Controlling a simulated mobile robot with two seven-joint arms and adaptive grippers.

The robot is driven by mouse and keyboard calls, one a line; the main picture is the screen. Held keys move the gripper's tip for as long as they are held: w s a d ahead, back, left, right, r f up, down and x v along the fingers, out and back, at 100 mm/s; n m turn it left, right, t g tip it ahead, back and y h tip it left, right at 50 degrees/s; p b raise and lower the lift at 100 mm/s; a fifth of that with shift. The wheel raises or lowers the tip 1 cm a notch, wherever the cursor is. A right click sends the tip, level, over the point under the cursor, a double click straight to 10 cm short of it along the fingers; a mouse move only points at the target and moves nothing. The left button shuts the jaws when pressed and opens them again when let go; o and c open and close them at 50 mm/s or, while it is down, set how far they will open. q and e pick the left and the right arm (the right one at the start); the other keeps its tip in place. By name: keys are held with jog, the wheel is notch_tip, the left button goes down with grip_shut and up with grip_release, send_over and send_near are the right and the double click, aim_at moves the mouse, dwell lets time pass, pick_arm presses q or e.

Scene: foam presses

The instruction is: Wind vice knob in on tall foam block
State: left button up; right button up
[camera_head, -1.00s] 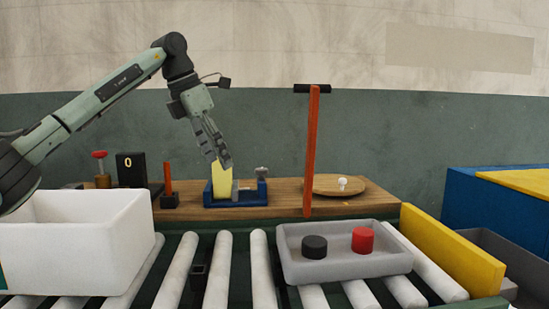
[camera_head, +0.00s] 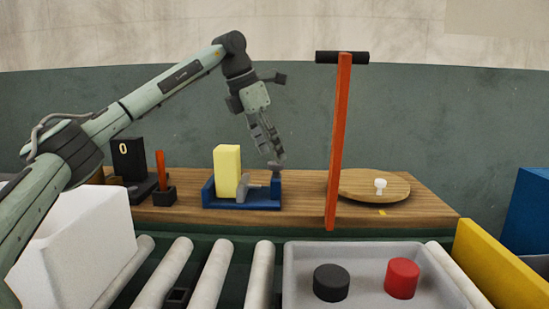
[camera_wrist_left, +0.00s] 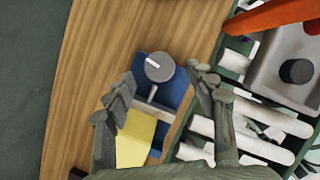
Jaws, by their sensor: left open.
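The blue vice (camera_head: 242,203) stands on the wooden bench, with the tall yellow foam block (camera_head: 227,168) upright in its left part beside a grey jaw plate (camera_head: 247,187). My left gripper (camera_head: 273,157) points down over the vice's right end, where its fingers partly hide the knob. In the left wrist view, the round grey knob (camera_wrist_left: 159,68) with a white mark lies between the spread fingertips of my open left gripper (camera_wrist_left: 161,76). A gap shows on each side; I see no contact. The foam block (camera_wrist_left: 136,138) is nearer the palm. My right gripper is out of view.
A red post with a black crossbar (camera_head: 340,140) stands right of the vice, before a round wooden board (camera_head: 358,193) with a white knob. A grey tray (camera_head: 365,260) holds black and red cylinders. A black block marked 0 (camera_head: 128,160) stands left.

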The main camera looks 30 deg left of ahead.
aim_at(272, 165)
pick_arm(q)
jog(key=shift+x, duration=1.45)
jog(key=c, duration=1.1)
